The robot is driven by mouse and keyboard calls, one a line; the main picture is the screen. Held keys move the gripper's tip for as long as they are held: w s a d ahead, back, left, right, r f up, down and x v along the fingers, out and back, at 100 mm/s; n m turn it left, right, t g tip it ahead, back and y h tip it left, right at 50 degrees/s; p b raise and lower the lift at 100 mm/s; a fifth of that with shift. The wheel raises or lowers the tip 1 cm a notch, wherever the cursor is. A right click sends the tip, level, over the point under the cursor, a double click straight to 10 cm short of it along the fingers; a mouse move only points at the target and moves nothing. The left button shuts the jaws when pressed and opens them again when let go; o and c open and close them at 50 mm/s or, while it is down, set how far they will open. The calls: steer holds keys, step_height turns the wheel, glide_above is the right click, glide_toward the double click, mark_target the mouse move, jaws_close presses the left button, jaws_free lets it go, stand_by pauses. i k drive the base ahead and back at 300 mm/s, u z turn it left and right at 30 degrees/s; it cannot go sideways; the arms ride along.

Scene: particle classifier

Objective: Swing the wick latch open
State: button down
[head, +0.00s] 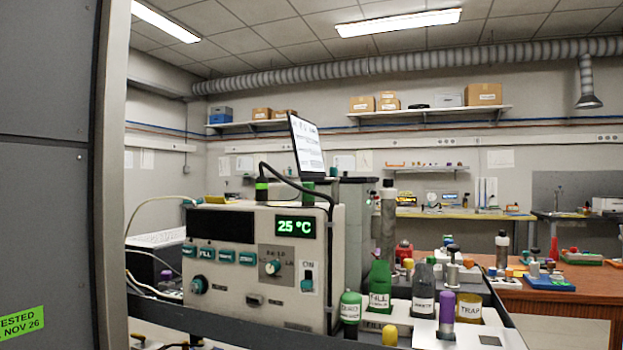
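The particle classifier (225,285) is a beige box on a dark-edged surface, left of centre in the head view. My gripper is not in view.
Bottles marked FILL (380,291), WASTE (423,290) and TRAP (469,309) stand right of the classifier, with a green-capped bottle (350,308) and a purple-topped part (447,312). A grey panel (45,200) fills the left side. A wooden bench (575,300) stands at right.

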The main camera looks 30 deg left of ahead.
mark_target(333, 170)
steer(key=u, duration=1)
steer(key=i, duration=0.15)
steer(key=z, duration=0.1)
